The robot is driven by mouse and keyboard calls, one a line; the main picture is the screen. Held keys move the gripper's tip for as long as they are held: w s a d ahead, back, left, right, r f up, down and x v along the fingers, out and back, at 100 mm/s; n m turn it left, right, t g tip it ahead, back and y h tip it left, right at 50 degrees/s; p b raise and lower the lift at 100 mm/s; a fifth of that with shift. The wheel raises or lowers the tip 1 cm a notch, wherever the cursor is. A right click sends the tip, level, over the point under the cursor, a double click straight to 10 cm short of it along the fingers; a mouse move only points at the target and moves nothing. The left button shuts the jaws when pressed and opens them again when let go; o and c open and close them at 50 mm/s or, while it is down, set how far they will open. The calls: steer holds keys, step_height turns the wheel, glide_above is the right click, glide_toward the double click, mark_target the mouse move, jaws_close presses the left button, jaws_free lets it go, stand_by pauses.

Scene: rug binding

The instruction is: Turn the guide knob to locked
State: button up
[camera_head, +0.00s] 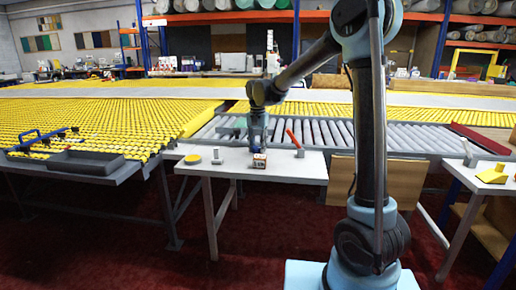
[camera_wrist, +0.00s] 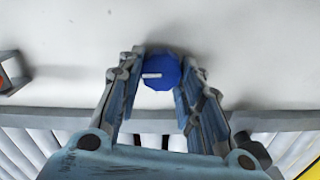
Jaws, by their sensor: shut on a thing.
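The guide knob (camera_wrist: 165,78) is a blue round knob with a white pointer line, which points left in the wrist view. It sits on a pale surface between the tips of my gripper (camera_wrist: 161,70). My gripper is shut on the knob, with one finger on each side. In the head view my gripper (camera_head: 258,143) reaches down over the small white table (camera_head: 227,167). The knob is not clear there. I see no readable locked mark.
A red lever (camera_head: 293,138) stands right of my gripper on the table. A small printed box (camera_head: 259,160) is in front of it, and a yellow disc (camera_head: 194,158) lies left. A roller conveyor (camera_head: 325,133) runs behind.

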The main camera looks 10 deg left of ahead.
steer(key=n, duration=0.6)
steer(key=shift+a, duration=0.15)
steer(key=n, duration=0.5)
steer(key=shift+n, duration=0.4)
steer(key=n, duration=0.6)
steer(key=shift+s+a, duration=0.1)
steer(key=shift+s, duration=0.05)
steer(key=n, duration=0.5)
steer(key=shift+n, duration=0.4)
steer(key=o, duration=1.1)
steer(key=shift+c, duration=0.2)
steer(key=shift+s, duration=0.1)
